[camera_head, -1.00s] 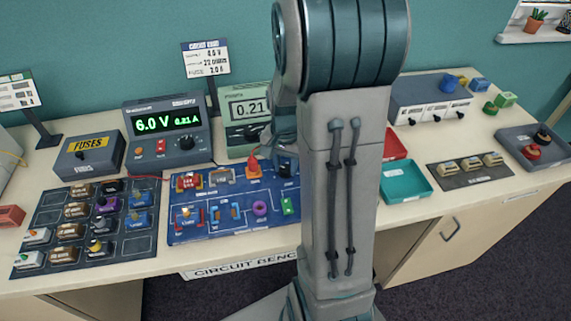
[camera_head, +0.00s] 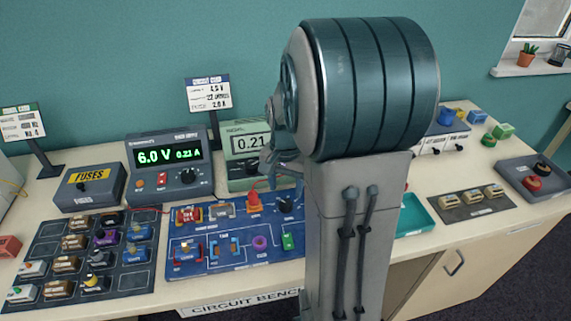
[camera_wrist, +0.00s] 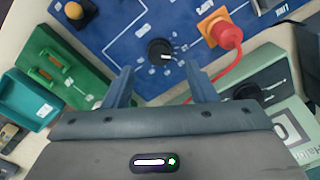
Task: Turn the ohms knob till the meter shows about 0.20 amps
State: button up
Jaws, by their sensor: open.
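The ohms knob, a black dial with a white mark, sits on the blue circuit board (camera_head: 215,256); the knob (camera_head: 286,203) is at the board's upper right in the head view. In the wrist view, the knob (camera_wrist: 160,52) is ahead of and between the fingertips of my gripper (camera_wrist: 163,80). My gripper is open and empty, with a finger on each side and no visible contact with the knob. The pale green meter (camera_head: 249,145) reads 0.21. In the head view, my arm hides part of the meter and most of my gripper.
The grey power supply (camera_head: 167,165) shows 6.0 V and 0.21 A. A red plug (camera_wrist: 228,36) with a red lead stands right of the knob in the wrist view. A fuses box (camera_head: 90,187) and a parts mat (camera_head: 40,245) are at left; a teal tray (camera_head: 418,214) is at right.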

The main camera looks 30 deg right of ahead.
aim_at(285, 203)
notch_tip(285, 203, up, 9)
jog(key=shift+f, duration=0.2)
jog(key=shift+a, duration=0.1)
dwell(0.4)
jog(key=s+a+f+n+t, duration=0.1)
jog(key=s+a+n+t, duration=0.2)
jog(key=s+a+n, duration=0.6)
jog(key=s+a, duration=0.2)
jog(key=s, duration=0.1)
jog(key=shift+s+a+f+n, duration=0.15)
jog(key=shift+s+a+n, duration=0.15)
jog(key=shift+n, duration=0.1)
dwell(0.7)
